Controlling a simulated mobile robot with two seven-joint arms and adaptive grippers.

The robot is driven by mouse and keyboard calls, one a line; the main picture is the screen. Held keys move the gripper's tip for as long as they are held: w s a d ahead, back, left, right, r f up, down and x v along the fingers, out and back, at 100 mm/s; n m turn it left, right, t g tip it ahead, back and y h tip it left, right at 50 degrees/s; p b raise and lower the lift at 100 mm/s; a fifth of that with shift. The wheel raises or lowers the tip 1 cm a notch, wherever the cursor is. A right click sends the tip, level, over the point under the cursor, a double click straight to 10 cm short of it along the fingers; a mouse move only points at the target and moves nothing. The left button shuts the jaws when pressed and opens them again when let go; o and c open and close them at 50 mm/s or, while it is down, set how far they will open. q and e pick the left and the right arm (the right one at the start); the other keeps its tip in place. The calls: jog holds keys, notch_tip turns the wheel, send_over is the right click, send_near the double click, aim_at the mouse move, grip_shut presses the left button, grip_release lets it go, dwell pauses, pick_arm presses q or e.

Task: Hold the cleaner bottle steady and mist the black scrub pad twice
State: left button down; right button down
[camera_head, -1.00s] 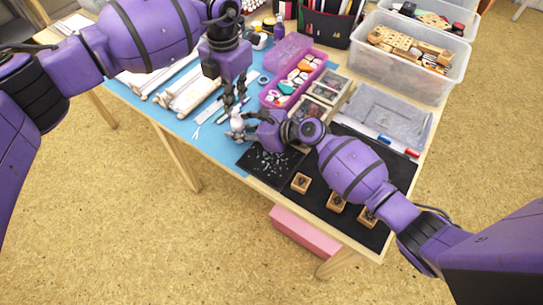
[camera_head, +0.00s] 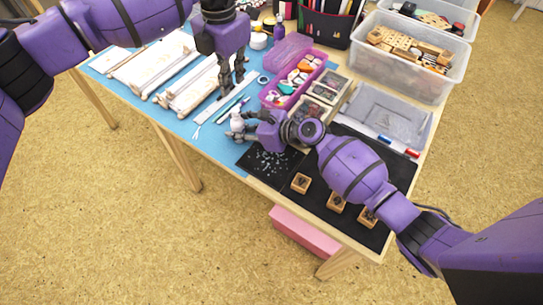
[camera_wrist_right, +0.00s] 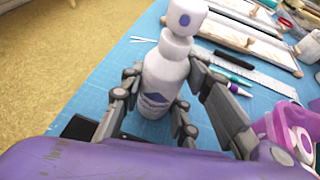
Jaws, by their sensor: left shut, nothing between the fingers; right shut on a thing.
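The cleaner bottle (camera_wrist_right: 166,84), white with a small blue label, stands upright on the blue mat in the right wrist view. My right gripper (camera_head: 236,128) is shut around its body; in the head view its fingers hide most of the bottle. The black scrub pad (camera_head: 268,163), strewn with pale specks, lies at the table's front edge, just below the right gripper. My left gripper (camera_head: 233,86) is shut and empty, pointing down over the mat, above and apart from the bottle in the picture.
White wooden frames (camera_head: 188,92) lie left of the left gripper. A pink case of stamps (camera_head: 297,82) and a clear bin of wooden blocks (camera_head: 405,75) stand behind. Several wooden stamps (camera_head: 301,183) sit on a dark mat at right. A steel ruler (camera_head: 218,108) lies on the blue mat.

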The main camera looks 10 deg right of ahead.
dwell(0.4)
jog(key=c, duration=1.2)
grip_release()
jog(key=v, duration=1.2)
